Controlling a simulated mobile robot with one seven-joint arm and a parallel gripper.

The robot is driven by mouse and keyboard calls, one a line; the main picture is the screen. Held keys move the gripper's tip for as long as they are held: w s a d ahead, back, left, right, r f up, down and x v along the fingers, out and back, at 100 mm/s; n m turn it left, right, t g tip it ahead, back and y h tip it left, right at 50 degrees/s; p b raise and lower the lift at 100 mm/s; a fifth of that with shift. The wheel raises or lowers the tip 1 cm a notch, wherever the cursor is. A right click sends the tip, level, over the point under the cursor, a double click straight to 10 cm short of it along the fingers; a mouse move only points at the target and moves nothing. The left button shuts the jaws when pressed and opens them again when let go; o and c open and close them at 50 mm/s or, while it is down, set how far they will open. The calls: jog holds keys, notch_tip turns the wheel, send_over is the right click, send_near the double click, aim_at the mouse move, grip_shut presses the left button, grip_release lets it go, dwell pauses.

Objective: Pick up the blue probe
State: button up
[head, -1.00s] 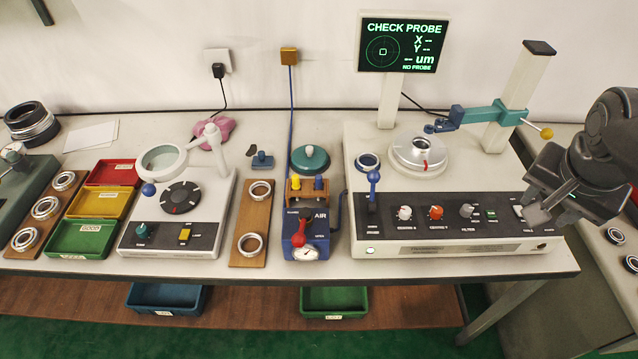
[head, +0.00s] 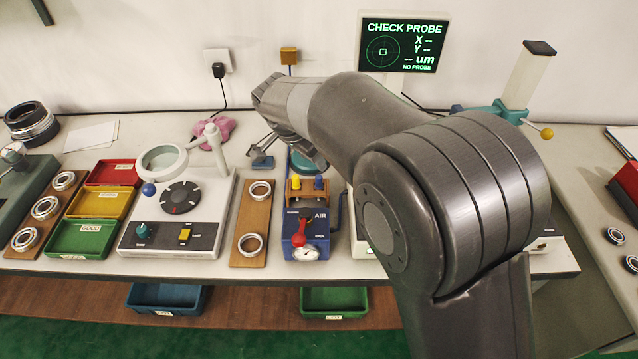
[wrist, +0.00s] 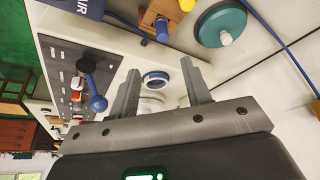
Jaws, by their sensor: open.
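My gripper (head: 286,158) is open, in front of the green round lid in that view. In the wrist view my gripper (wrist: 159,72) has its two fingers spread with nothing held between them. A blue-rimmed ring (wrist: 157,78) shows beyond the fingers on the white machine.
A magnifier stand (head: 212,140) and pink cloth are left of the blue piece. The blue air unit (head: 305,225) with yellow and blue knobs stands in front of the green lid (wrist: 220,24). My arm hides most of the measuring machine; its screen (head: 403,42) reads "NO PROBE".

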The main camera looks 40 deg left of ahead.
aim_at(318, 177)
jog(key=x, duration=1.1)
jog(key=shift+s+a+f, duration=0.2)
jog(key=shift+s+a, duration=0.15)
grip_shut()
